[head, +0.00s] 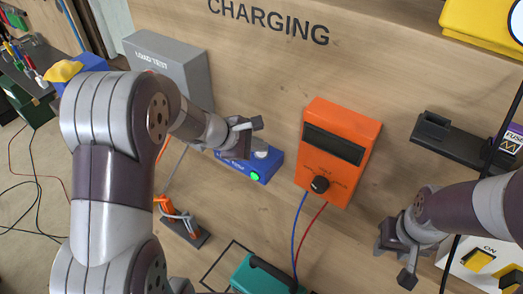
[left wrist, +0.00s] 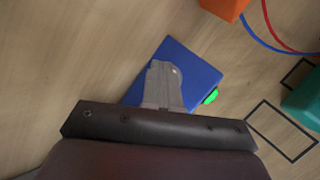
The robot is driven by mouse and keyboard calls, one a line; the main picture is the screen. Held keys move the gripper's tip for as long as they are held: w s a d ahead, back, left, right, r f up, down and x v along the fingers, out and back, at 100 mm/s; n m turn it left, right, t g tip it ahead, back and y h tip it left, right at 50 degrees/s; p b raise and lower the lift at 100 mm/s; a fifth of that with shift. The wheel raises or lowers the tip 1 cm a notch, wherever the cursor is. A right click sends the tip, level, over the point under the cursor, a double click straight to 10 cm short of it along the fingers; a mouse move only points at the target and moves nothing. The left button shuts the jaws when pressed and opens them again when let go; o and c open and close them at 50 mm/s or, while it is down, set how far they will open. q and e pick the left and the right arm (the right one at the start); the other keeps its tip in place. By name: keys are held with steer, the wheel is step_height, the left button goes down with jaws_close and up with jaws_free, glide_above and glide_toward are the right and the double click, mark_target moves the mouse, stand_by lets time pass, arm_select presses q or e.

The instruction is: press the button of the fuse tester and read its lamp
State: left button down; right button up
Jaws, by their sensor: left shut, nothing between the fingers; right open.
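The fuse tester is a small blue box (head: 268,170) on the wooden surface, partly covered by my left gripper (head: 260,149). A bright green round lamp (head: 255,176) shows at its front edge. In the left wrist view the blue box (left wrist: 188,70) lies under my shut, empty fingers (left wrist: 164,68), with the green lamp (left wrist: 210,97) at its edge. I see no button clear of the fingers, and I cannot tell whether the fingertips touch the box. My right gripper (head: 397,257) is open and empty, well to the right of the tester.
An orange meter (head: 350,124) with a black knob stands right of the tester, with red and blue leads running down. A grey load test box (head: 171,62) is behind left. A teal case (head: 258,275) and an orange clamp (head: 180,218) lie in front. A black holder (head: 450,140) is at right.

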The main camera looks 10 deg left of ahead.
mark_target(258, 154)
arm_select(q)
steer(key=shift+r+p, duration=0.55)
steer(key=shift+r, duration=0.25)
steer(key=shift+r, duration=0.1)
step_height(258, 154, up, 5)
steer(key=p, duration=0.4)
stand_by(0.5)
steer(key=shift+f, duration=0.2)
steer(key=s+a+f+m+g+y+b, duration=0.2)
steer(key=s+f+m, duration=0.3)
steer(key=s+m, duration=0.4)
steer(key=s+a+f+m+g+y+b, duration=0.1)
steer(key=s+f+m+g+y+b, duration=0.2)
steer(key=s+m, duration=0.6)
step_height(258, 154, down, 3)
steer(key=shift+a+r+y+b, duration=0.2)
steer(key=shift+a+y+b, duration=0.15)
steer(key=shift+y+b, duration=0.35)
